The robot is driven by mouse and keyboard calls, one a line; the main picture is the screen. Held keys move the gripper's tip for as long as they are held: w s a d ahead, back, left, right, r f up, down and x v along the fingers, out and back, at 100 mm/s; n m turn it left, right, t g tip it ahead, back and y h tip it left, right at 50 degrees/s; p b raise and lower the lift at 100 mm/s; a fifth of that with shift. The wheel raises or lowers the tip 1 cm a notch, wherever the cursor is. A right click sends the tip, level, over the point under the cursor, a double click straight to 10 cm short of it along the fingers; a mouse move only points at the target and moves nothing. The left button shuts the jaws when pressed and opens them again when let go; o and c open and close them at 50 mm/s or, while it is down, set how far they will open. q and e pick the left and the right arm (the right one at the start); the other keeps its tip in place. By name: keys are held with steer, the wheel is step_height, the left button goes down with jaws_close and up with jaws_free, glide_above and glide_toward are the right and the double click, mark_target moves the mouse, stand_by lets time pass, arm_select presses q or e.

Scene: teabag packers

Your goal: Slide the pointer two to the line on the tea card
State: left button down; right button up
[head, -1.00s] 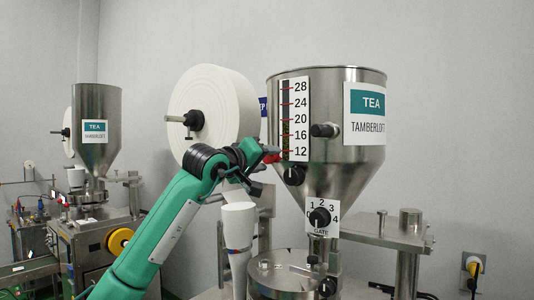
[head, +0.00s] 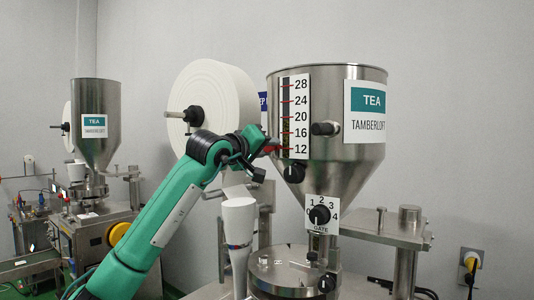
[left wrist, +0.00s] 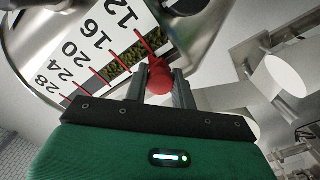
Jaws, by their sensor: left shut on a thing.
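My left gripper (left wrist: 160,88) is shut on the knob. In the head view my left gripper (head: 266,144) is at the left edge of the scale card (head: 300,117), with the red pointer (head: 272,150) at about the height of 12. The card runs from 12 at the bottom to 28 at the top, with red lines by the numbers. A dark window beside it shows greenish tea in its lower part. My right gripper is out of view.
The card is on a steel hopper (head: 352,161) labelled TEA TAMBERLOFT. A white paper roll (head: 222,105) stands behind my left arm. A second machine is at far left.

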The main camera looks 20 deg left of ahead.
arm_select(q)
step_height(320, 180, up, 8)
steer(key=p, duration=0.3)
steer(key=shift+f, duration=0.15)
steer(key=c, duration=1.1)
jaws_free()
steer(key=shift+f, duration=0.1)
steer(key=shift+c, duration=0.2)
steer(key=b+v, duration=0.6)
steer(key=v, duration=0.8)
